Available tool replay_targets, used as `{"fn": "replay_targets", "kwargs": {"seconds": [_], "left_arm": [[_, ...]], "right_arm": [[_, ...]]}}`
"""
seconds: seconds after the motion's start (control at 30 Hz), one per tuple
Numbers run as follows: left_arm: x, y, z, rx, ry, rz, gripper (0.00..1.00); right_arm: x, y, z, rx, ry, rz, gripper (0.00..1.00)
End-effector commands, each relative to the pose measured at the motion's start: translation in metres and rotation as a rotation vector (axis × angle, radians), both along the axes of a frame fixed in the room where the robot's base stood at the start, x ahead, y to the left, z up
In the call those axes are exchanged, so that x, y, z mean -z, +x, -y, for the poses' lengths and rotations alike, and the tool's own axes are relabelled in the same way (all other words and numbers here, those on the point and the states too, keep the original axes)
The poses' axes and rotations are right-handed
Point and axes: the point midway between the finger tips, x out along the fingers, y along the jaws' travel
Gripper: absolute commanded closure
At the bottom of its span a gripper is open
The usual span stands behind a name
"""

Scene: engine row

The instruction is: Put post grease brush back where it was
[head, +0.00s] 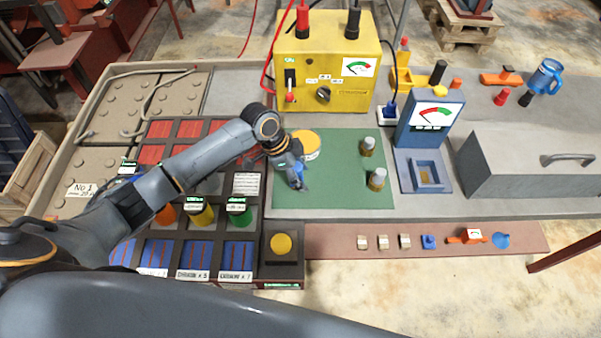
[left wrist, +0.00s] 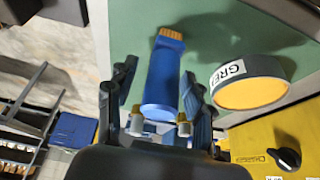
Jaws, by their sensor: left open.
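The grease brush (left wrist: 163,75), with a blue handle and orange bristles, shows in the left wrist view between the fingers of my left gripper (left wrist: 160,115). The fingers are open on either side of it; I cannot tell whether they touch it. In the head view my left gripper (head: 297,180) is low over the left part of the green mat (head: 335,192) and hides most of the brush. A round orange-topped grease tin (head: 311,148) stands just beyond the gripper. It also shows in the left wrist view (left wrist: 250,85), beside the brush. My right gripper is out of view.
Two metal posts (head: 368,146) (head: 377,179) stand on the mat's right side. A yellow tester (head: 330,75) stands behind, and a blue meter (head: 431,122) to the right. A dark crate with coloured bins (head: 210,235) lies left. The mat's front middle is clear.

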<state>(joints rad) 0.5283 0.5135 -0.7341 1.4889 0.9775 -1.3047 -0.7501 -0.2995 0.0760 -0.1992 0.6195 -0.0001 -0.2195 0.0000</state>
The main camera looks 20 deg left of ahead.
Motion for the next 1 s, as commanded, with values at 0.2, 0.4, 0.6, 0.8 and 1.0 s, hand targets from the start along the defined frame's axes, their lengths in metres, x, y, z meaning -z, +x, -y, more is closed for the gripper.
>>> {"fn": "replay_targets", "kwargs": {"seconds": [0.2,0.4,0.6,0.8,1.0], "left_arm": [[-0.025,-0.002,-0.011,0.001,0.001,0.006,0.48],[-0.066,-0.006,-0.028,0.000,0.001,0.005,0.48],[-0.097,-0.010,-0.040,-0.001,0.000,0.004,0.48],[-0.110,-0.012,-0.044,0.000,0.000,0.000,0.48],[-0.112,-0.012,-0.044,0.000,-0.001,0.000,0.48]], "right_arm": [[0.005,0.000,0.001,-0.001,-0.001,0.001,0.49],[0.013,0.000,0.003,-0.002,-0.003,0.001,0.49],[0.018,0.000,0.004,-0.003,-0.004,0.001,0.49],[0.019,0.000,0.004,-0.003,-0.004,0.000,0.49],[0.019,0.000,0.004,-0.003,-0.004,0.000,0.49]]}}
